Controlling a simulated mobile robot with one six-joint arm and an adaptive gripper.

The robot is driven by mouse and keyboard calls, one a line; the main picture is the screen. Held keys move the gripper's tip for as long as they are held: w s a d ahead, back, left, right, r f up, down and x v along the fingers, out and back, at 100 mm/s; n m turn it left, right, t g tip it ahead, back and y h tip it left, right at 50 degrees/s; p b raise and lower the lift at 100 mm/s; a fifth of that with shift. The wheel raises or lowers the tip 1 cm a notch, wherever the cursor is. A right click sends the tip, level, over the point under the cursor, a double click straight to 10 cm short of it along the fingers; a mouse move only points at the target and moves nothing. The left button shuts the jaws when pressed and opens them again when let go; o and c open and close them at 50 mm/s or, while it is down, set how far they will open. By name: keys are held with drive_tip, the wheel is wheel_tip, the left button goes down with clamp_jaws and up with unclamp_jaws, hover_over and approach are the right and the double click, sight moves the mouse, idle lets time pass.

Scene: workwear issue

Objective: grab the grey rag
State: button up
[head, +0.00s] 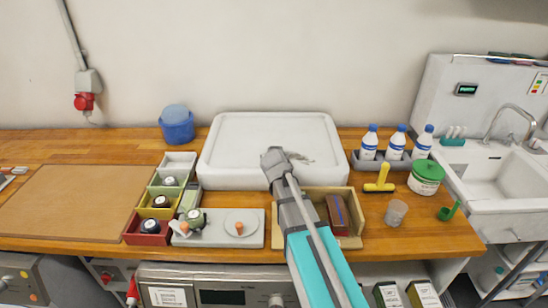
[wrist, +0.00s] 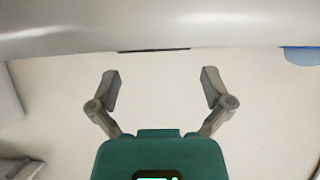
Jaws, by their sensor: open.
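My gripper (head: 274,158) is over the white tray (head: 222,155) in the head view, with my arm reaching up from the bottom. In the wrist view my gripper (wrist: 160,88) has its two fingers spread wide, with nothing between them. A small crumpled grey patch (head: 301,158) shows in the tray just right of my gripper. It looks like the grey rag, but my gripper partly covers the spot and I cannot tell for sure. No rag shows in the wrist view.
A wooden box (head: 353,199) with a dark red-brown item stands in front of the tray. Several coloured bins (head: 147,226) stand to the left, white bottles (head: 369,143) and a yellow tool (head: 380,178) to the right. A blue tub (head: 177,126) is behind left.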

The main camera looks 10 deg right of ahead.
drive_tip(key=shift+b+x, duration=0.95)
drive_tip(key=shift+x, duration=1.35)
drive_tip(key=shift+d, duration=0.1)
drive_tip(key=shift+s, duration=0.1)
drive_tip(key=c, duration=0.9)
drive_tip(key=shift+r+p, duration=0.25)
drive_tip(key=shift+p, duration=0.05)
wheel_tip(320, 180, up, 2)
drive_tip(key=shift+r+p, duration=0.1)
drive_tip(key=shift+p, duration=1)
drive_tip(key=s+d+r+p, duration=0.2)
drive_tip(key=s+r+p, duration=0.1)
drive_tip(key=s, duration=0.1)
drive_tip(key=s+d+r+p, duration=0.2)
drive_tip(key=s+r+p, duration=0.2)
drive_tip(key=s+d+r+p, duration=0.3)
drive_tip(key=s, duration=0.1)
drive_tip(key=shift+d+r, duration=0.1)
drive_tip(key=shift+r, duration=0.1)
